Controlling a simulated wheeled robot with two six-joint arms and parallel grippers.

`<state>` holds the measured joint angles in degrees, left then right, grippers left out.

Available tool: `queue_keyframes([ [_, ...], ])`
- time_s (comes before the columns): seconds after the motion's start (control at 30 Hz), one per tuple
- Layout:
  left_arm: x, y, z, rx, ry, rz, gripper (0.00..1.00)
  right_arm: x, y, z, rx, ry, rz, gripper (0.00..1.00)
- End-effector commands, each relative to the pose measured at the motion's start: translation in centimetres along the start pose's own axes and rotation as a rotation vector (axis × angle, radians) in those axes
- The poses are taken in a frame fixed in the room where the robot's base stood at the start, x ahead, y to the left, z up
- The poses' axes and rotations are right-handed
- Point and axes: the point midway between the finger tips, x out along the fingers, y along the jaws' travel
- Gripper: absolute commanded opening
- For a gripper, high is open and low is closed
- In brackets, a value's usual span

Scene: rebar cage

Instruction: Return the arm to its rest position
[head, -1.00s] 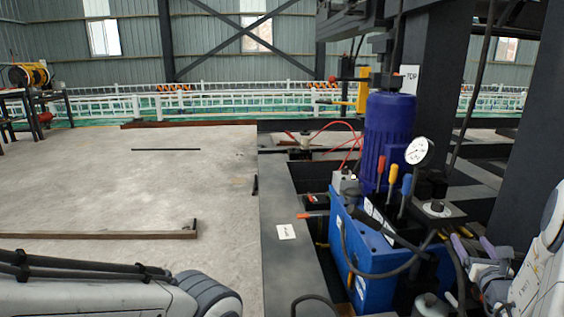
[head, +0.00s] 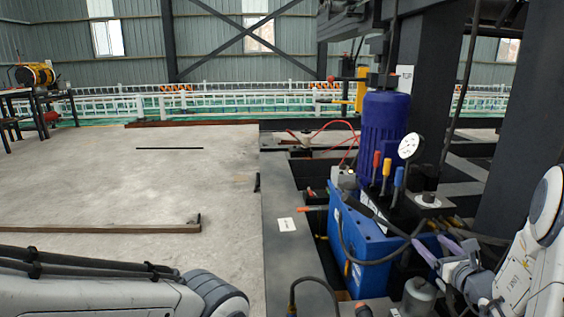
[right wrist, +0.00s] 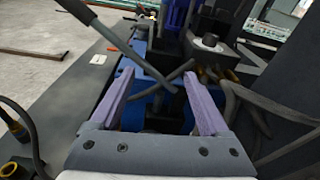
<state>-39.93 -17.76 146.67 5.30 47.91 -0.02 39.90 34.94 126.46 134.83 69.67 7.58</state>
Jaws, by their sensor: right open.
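My right arm comes in at the lower right of the head view. Its gripper (head: 438,250) has purple fingers and sits beside the blue hydraulic power unit (head: 358,240). In the right wrist view the two purple fingers of this gripper (right wrist: 160,98) stand wide apart with nothing held between them. A dark lever (right wrist: 120,42) and the blue unit lie beyond the fingers. My left arm shows at the lower left of the head view, but its gripper is out of the picture.
The unit carries a blue-purple motor (head: 384,130), a round gauge (head: 410,146) and several coloured handles. Dark hoses loop around it. A dark steel column (head: 522,140) stands at the right. The concrete floor (head: 130,180) at left is largely clear, with a low bar (head: 100,229) on it.

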Motion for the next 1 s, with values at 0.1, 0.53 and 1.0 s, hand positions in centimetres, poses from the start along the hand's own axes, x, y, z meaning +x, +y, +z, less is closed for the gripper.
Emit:
queue_keyframes([
  [0.1, 0.0, 0.0, 0.0, 0.000, 0.000, 0.000, 0.50, 0.1, 4.2, 0.0, -0.066, 0.043, 0.137, 0.80],
  [0.53, 0.0, 0.0, 0.0, 0.000, 0.000, 0.000, 0.50, -10.3, 24.8, -4.8, -0.788, 0.280, 1.040, 0.80],
  [1.0, 0.0, 0.0, 0.0, 0.000, 0.000, 0.000, 0.50, -19.8, 23.7, -8.4, -2.104, 0.124, 1.692, 0.80],
])
